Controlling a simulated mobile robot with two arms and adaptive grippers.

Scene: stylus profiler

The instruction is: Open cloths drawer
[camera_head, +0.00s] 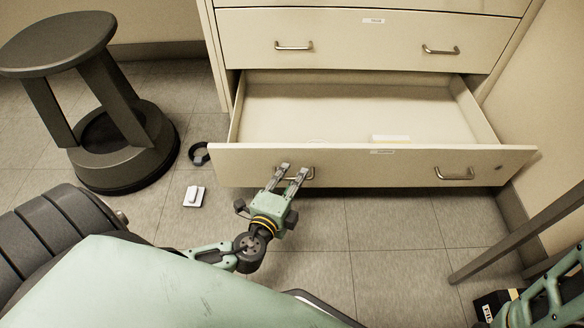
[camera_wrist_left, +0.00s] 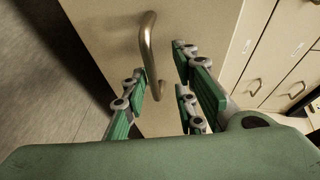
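The low drawer (camera_head: 340,165) of the beige cabinet stands pulled well out, and its inside shows. A small pale item (camera_head: 391,138) lies in it near the front wall. The drawer front has a left metal handle (camera_head: 310,173) and a right one (camera_head: 454,174). My left gripper (camera_head: 293,171) is at the left handle with its fingers apart, one to either side of part of it. In the left wrist view the handle (camera_wrist_left: 148,45) reaches between the spread fingers (camera_wrist_left: 160,80); contact cannot be told. My right arm shows at the lower right, but its gripper is not visible.
A closed drawer (camera_head: 360,40) with two handles is above the open one. A dark round stool (camera_head: 115,150) stands at the left. A white item (camera_head: 194,196) and a black ring (camera_head: 200,153) lie on the floor. A wall bounds the drawer's right side.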

